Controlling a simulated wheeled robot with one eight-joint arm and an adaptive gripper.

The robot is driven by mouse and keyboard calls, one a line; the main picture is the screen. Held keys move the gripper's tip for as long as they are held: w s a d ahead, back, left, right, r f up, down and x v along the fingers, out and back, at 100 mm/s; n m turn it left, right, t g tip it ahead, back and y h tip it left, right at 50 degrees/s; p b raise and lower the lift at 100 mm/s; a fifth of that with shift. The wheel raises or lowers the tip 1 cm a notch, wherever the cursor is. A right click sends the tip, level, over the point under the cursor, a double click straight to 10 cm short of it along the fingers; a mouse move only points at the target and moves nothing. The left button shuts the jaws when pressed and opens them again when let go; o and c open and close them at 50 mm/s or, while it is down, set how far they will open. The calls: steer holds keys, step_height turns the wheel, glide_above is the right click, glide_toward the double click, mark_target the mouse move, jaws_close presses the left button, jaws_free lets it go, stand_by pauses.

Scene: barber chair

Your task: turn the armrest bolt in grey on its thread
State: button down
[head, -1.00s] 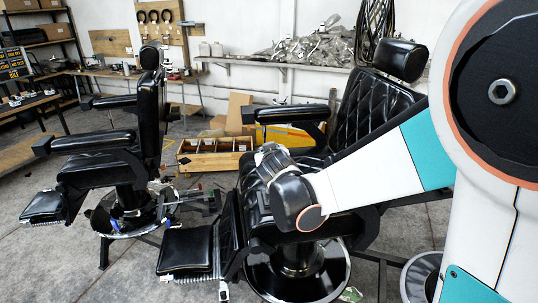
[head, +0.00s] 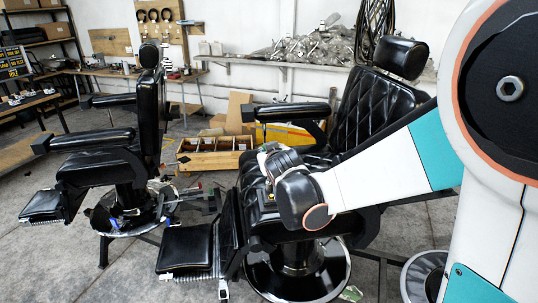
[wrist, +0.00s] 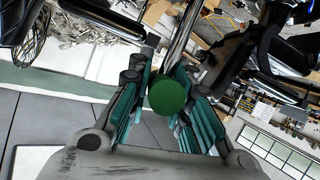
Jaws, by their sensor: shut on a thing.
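In the wrist view, a green round end (wrist: 168,97) sits between the teal fingers of my gripper (wrist: 165,84). A shiny grey rod (wrist: 183,35) runs up and away from this green end. My gripper is shut on this green-ended rod. I cannot tell for certain whether it is the armrest bolt or a tool, and its far tip is not clear. In the head view, the end of my arm is over the seat of the nearer black barber chair (head: 350,120), below its padded armrest (head: 290,112). My fingers and the bolt are hidden there.
A second black barber chair (head: 100,150) stands at the left. An open wooden parts box (head: 212,158) lies on the floor behind the nearer chair. A shelf (head: 290,64) with heaped metal parts runs along the back wall. Bare concrete floor shows at the front left.

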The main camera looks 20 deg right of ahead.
steer(key=shift+n+y, duration=1.2)
steer(key=shift+y, duration=0.2)
steer(key=shift+d, duration=0.1)
steer(key=shift+n+y+b, duration=0.35)
steer(key=shift+n+y, duration=0.15)
steer(key=shift+y, duration=0.1)
steer(key=shift+n+y, duration=0.3)
steer(key=shift+n+g+y, duration=0.4)
steer(key=shift+n+y, duration=0.3)
steer(key=shift+y, duration=0.1)
steer(key=n+g+y+b, duration=0.1)
steer(key=n+y, duration=0.1)
steer(key=shift+y, duration=0.3)
steer(key=shift+n, duration=0.5)
steer(key=shift+a, duration=0.2)
